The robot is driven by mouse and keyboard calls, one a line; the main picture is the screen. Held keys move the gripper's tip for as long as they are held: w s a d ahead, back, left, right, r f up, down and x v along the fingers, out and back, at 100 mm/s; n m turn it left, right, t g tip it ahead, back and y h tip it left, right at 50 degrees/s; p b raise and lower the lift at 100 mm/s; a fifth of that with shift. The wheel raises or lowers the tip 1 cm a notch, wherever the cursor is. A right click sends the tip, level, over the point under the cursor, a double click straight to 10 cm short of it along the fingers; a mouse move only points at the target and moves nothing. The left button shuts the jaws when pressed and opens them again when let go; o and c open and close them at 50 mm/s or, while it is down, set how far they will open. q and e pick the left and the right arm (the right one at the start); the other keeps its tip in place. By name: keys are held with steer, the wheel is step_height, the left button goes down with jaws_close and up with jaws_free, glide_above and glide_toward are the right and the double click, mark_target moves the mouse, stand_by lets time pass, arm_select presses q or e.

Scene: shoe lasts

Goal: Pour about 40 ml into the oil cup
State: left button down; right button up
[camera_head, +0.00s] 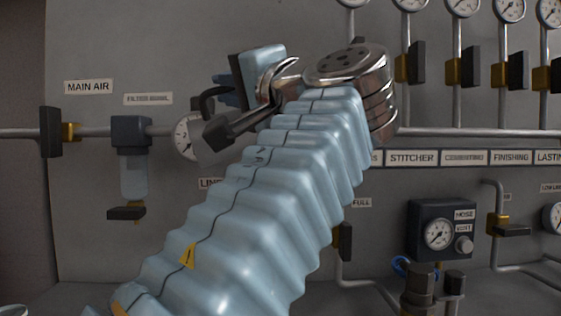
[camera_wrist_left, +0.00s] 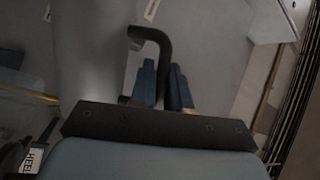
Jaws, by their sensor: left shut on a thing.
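My left gripper (camera_head: 226,92) is at the end of the ribbed pale-blue arm in the head view, in front of the wall panel. In the left wrist view its blue fingers (camera_wrist_left: 162,88) are shut on a dark bent handle (camera_wrist_left: 150,38). The handle also shows as a dark curve in the head view (camera_head: 207,98). A smooth grey rounded surface (camera_wrist_left: 92,45) lies beside the handle's bent end. I cannot tell whether they are joined. I cannot make out the oil cup or any liquid. My right gripper is not in view.
A filter with a clear bowl (camera_head: 133,172) hangs from the pipe at left, beside a round gauge (camera_head: 186,136) partly hidden by my gripper. A dark regulator box (camera_head: 441,230) is at lower right. Several gauges and valves line the upper right. A pale rim (camera_head: 13,310) shows at lower left.

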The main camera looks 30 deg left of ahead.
arm_select(q)
steer(key=shift+w+d+r+m, duration=0.1)
steer(key=shift+d+r+m, duration=0.05)
steer(key=shift+m, duration=0.15)
stand_by(1.1)
steer(key=f+n, duration=0.1)
steer(key=s+a+f+n+g+b, duration=0.1)
steer(key=n, duration=0.1)
steer(key=shift+s+a+h+b, duration=0.2)
steer(key=shift+a+h+b, duration=0.1)
steer(key=shift+h, duration=0.1)
steer(key=shift+w+r+p, duration=0.15)
steer(key=shift+p, duration=0.2)
steer(key=shift+s+a+r+n+h+p, duration=0.2)
steer(key=shift+a+r+n+h+p, duration=0.15)
steer(key=shift+n, duration=0.55)
steer(key=shift+f+n+h, duration=0.15)
steer(key=shift+n+h, duration=0.1)
steer(key=shift+n, duration=0.05)
